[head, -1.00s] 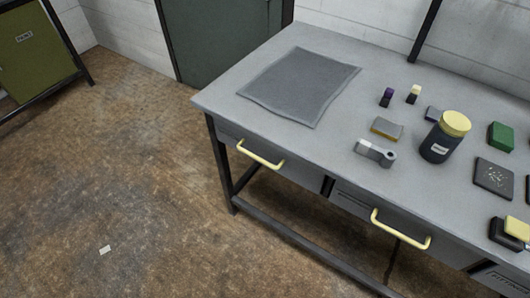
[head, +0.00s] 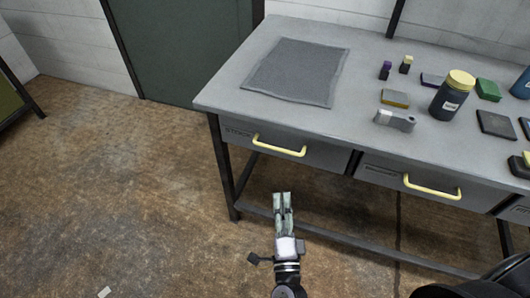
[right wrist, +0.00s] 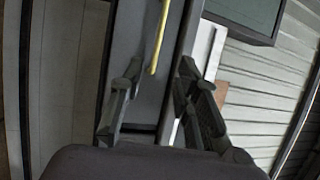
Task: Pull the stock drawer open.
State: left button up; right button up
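The stock drawer (head: 325,156) is at the left end of the grey workbench, labelled STOCK, and looks shut. Its yellow bar handle (head: 279,147) runs across its front. My right gripper (head: 282,196) is in front of and below this handle, apart from it, with its fingers pointing toward the bench. In the right wrist view my right gripper (right wrist: 158,72) has its fingers spread with nothing between them. A yellow handle (right wrist: 159,40) shows ahead, between the finger directions. My left gripper is not in view.
A second drawer with a yellow handle (head: 432,187) is to the right. The workbench (head: 235,90) carries a grey mat (head: 297,72), a dark jar (head: 449,101) and several small items. A bench leg (head: 224,170) and low rail stand below.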

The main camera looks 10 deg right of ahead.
send_near(279, 150)
jog(key=x, duration=1)
jog(key=shift+w+f+b, duration=0.2)
jog(key=shift+w+b, duration=0.05)
jog(key=shift+b, duration=0.15)
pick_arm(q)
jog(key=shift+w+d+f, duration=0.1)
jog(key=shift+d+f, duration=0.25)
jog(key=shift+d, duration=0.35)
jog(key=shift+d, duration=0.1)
pick_arm(e)
jog(key=shift+c, duration=0.4)
jog(key=shift+c, duration=0.6)
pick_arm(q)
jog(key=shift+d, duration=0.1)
pick_arm(e)
grip_shut()
